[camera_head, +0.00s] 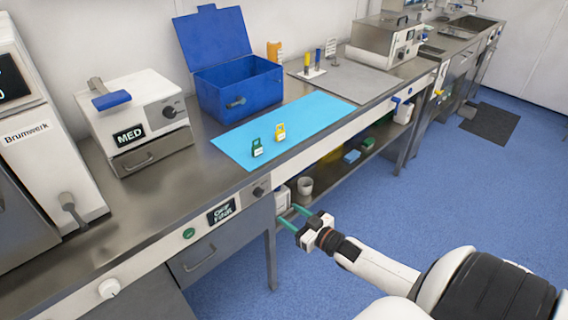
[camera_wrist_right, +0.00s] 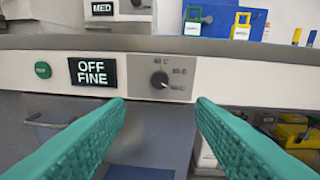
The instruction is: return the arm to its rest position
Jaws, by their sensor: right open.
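My right gripper (camera_head: 300,220) is in the head view at lower centre, in front of the table's front edge and below its top. Its two green fingers are apart with nothing between them. In the right wrist view the open fingers (camera_wrist_right: 160,125) point at the table's front panel, with a dial (camera_wrist_right: 160,80) and a display reading "OFF FINE" (camera_wrist_right: 93,71) just beyond. My right arm comes in from the lower right. My left gripper is not in view.
The steel table (camera_head: 150,205) bears a light blue mat (camera_head: 310,115) with a green padlock-like item (camera_head: 257,148) and a yellow one (camera_head: 280,132). An open blue box (camera_head: 240,95) and a MED unit (camera_head: 140,120) stand behind.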

